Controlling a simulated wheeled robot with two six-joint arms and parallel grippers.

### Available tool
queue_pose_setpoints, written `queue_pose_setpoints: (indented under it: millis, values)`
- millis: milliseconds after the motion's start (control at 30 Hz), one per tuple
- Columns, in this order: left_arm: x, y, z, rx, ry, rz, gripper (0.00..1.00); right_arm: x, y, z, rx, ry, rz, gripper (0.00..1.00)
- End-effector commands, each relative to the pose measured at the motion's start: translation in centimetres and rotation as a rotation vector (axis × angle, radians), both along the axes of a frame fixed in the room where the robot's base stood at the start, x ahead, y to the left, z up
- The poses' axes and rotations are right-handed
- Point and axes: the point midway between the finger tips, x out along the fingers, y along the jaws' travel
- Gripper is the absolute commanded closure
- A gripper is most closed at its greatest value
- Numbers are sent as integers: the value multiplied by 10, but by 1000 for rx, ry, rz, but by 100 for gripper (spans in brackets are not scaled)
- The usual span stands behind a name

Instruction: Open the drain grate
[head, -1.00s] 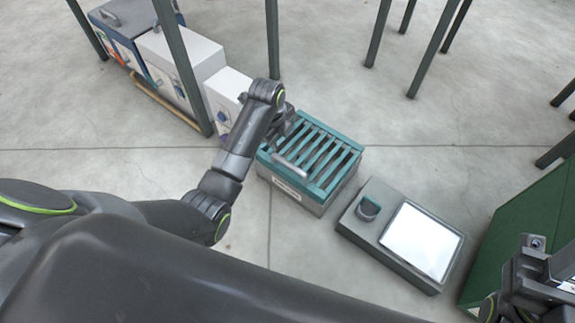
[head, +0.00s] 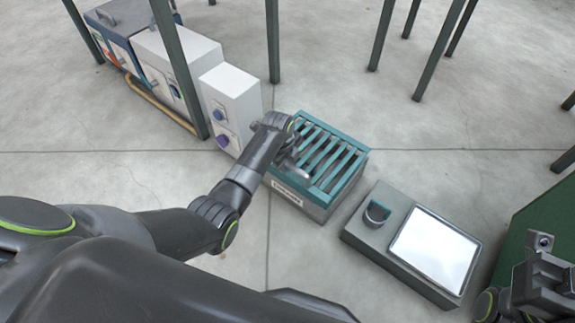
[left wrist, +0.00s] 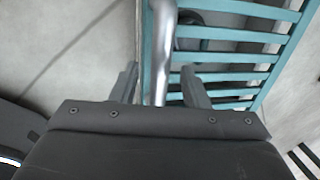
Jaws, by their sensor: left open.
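The drain grate (head: 337,158) is a teal slatted lid lying closed on a grey box with a white label on its front. A silver bar handle (head: 297,174) stands at its left side, partly hidden by my left gripper (head: 287,158). In the left wrist view, the handle (left wrist: 161,60) runs between the two open fingers of my left gripper (left wrist: 159,75). The teal slats (left wrist: 235,33) lie beyond it. I cannot tell whether either finger touches the bar. My right gripper (head: 545,285) is at the bottom right, far from the grate, and its fingers are not clear.
White cabinets (head: 232,103) with knobs stand to the left, behind a dark green post (head: 177,65). A green panel (head: 545,225) is at the right.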

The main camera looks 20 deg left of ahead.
Motion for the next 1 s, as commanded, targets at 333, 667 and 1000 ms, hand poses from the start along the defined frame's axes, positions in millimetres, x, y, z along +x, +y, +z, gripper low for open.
queue_pose_setpoints:
  millis: [333,667,1000]
  values:
    - [1,0,-4,0,-1,0,59,1,0,-1,13,-7,-7,64]
    - [1,0,-4,0,0,0,98,1,0,-1,8,-6,-5,64]
    - [0,0,-2,1,4,0,100,1,0,1,5,-3,-3,64]
